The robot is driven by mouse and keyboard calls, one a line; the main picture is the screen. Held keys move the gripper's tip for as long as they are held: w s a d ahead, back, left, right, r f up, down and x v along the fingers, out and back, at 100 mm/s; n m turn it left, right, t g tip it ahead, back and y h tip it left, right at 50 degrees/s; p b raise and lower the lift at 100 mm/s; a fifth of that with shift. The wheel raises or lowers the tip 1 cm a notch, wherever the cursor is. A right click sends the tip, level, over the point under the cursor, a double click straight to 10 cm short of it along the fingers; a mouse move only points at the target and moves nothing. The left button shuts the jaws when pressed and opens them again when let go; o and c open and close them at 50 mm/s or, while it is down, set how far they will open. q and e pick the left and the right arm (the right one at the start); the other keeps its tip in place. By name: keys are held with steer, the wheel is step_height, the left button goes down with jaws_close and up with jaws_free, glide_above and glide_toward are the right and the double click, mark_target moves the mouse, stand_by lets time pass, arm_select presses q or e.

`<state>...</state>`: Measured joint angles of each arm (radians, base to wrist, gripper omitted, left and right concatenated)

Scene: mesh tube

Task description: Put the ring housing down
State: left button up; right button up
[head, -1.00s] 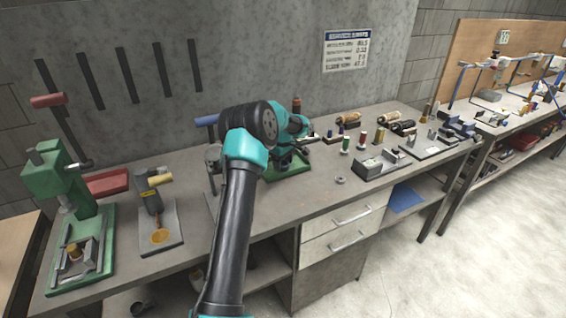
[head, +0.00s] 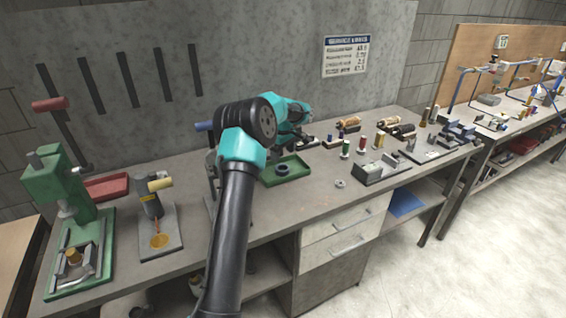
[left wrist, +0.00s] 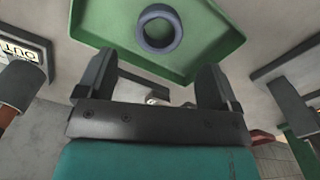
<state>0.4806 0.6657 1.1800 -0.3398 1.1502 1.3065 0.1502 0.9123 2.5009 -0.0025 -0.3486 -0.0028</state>
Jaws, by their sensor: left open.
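The ring housing (head: 283,173), a dark blue-grey ring, lies flat in the green tray (head: 302,176) on the bench. In the left wrist view, the ring (left wrist: 141,30) is inside the green tray (left wrist: 96,18), clear of the fingers. My left gripper (head: 302,141) is above and behind the tray in the head view, partly hidden by its own wrist. In the left wrist view, my left gripper (left wrist: 153,82) has its two fingers wide apart with nothing between them. My right gripper is not in view.
A small grey ring (head: 340,183) lies on the bench right of the tray. Spools (head: 362,144) and dark fixtures (head: 380,170) stand further right. A green press (head: 62,185) and a grey stand (head: 152,205) are at left. The bench front is mostly bare.

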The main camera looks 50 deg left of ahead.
arm_select(q)
step_height(320, 180, up, 5)
steer(key=shift+r, duration=0.15)
stand_by(0.5)
